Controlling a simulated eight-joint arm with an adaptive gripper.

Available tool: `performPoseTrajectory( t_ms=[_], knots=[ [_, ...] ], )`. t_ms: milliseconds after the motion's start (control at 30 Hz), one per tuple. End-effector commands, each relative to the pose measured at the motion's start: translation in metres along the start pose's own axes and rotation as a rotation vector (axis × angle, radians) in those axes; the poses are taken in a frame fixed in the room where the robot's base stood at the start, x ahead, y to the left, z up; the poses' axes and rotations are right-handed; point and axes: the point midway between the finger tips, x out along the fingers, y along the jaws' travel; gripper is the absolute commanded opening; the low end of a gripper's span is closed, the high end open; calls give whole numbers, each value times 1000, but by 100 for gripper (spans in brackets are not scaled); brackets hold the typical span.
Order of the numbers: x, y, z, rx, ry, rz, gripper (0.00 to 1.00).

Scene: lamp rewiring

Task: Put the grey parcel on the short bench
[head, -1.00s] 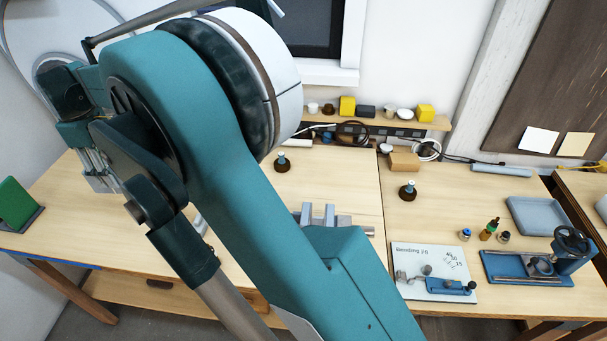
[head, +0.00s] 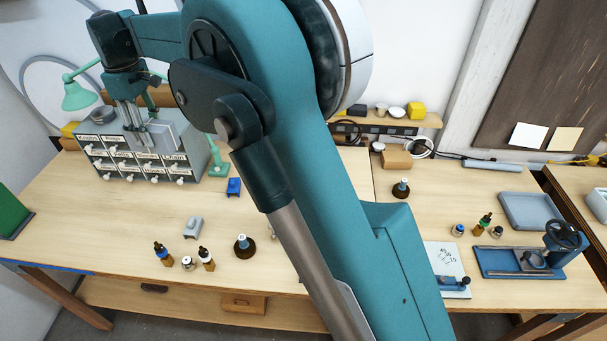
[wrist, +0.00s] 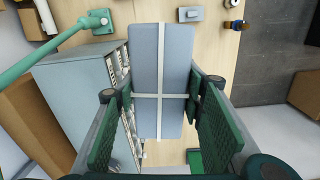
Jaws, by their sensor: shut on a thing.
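The grey parcel (wrist: 160,78) is a long box with crossed white straps. In the wrist view it is between the two green finger pads of my gripper (wrist: 160,96), which is shut on it. In the head view my gripper (head: 138,130) is at the left, pointing down, in front of the grey drawer cabinet in the picture. The parcel is hard to separate from the cabinet there. Bench tops show at left (head: 90,225), in the middle (head: 425,215) and at the far right (head: 578,188); I cannot tell which is the short bench.
The drawer cabinet (head: 185,165) and a green lamp (head: 78,95) stand at the back left. Small bottles (head: 206,258) and a dark stand (head: 244,246) are near the left bench's front. A grey tray (head: 530,210) and a blue vise (head: 525,262) sit further right.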

Motion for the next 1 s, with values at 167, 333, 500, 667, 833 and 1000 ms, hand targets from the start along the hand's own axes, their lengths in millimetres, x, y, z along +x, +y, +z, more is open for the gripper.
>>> performPoseTrajectory(
  t_ms=[167,333,500,667,833,1000],
  knots=[
    [0,47,44,76,0,0,22],
    [-1,87,85,145,0,0,22],
    [-1,124,128,215,0,0,22],
    [-1,156,171,280,0,0,22],
    [-1,188,218,349,0,0,22],
    [-1,217,267,420,0,0,22]
  ],
)
